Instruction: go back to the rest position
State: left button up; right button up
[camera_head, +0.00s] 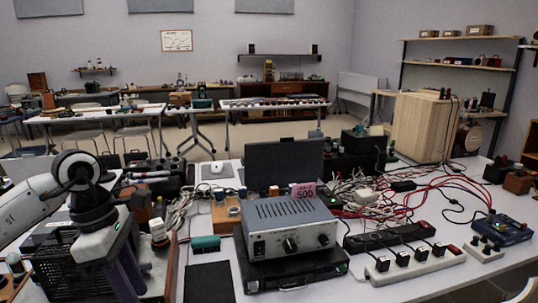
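My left arm comes in from the left edge. Its gripper (128,272) points down over the left part of the near table (222,262), in front of a dark mesh-sided box. Dark finger-like parts show at its lower end, but their tips and the gap between them are not clear. I cannot tell whether it holds anything. My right arm and gripper are not in view.
A grey amplifier-like unit (290,228) stands mid-table on a black case. A power strip (415,262), red and black cables (440,185) and a blue box (502,228) fill the right. A wooden speaker cabinet (420,125) stands behind. Benches line the back.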

pick_arm(q)
jog(key=s+d+f+n+g+h, duration=0.1)
jog(key=s+d+f+h, duration=0.2)
jog(key=d, duration=0.6)
jog(key=s+d+f+g+h, duration=0.1)
jog(key=s+d+h, duration=0.3)
jog(key=d, duration=0.5)
jog(key=d+r+n+t+h, duration=0.3)
jog(key=d+r+n+h, duration=0.3)
jog(key=d+n+h, duration=0.35)
jog(key=w+a+f+n+t+y, duration=0.2)
jog(key=w+a+f+n+t, duration=0.15)
jog(key=n+t, duration=0.5)
jog(key=w+a+f+n+t+y, duration=0.2)
jog(key=a+n+t, duration=0.3)
jog(key=n, duration=0.6)
jog(key=s+a+f+n+t+y, duration=0.2)
jog(key=a+f+n+y, duration=0.3)
jog(key=f+n+y, duration=0.45)
jog(key=s+a+f+n+g+y, duration=0.1)
jog(key=s+a+f+n+g, duration=0.1)
jog(key=s+f+n, duration=0.3)
jog(key=s+a+f+n+g+y, duration=0.1)
jog(key=s+a+f+n+g, duration=0.2)
jog(key=s+f, duration=0.8)
notch_tip(320, 180, down, 4)
jog(key=shift+s+a+f+n+g+y, duration=0.1)
jog(key=shift+s+a+n+g+y, duration=0.25)
jog(key=shift+n+g, duration=0.8)
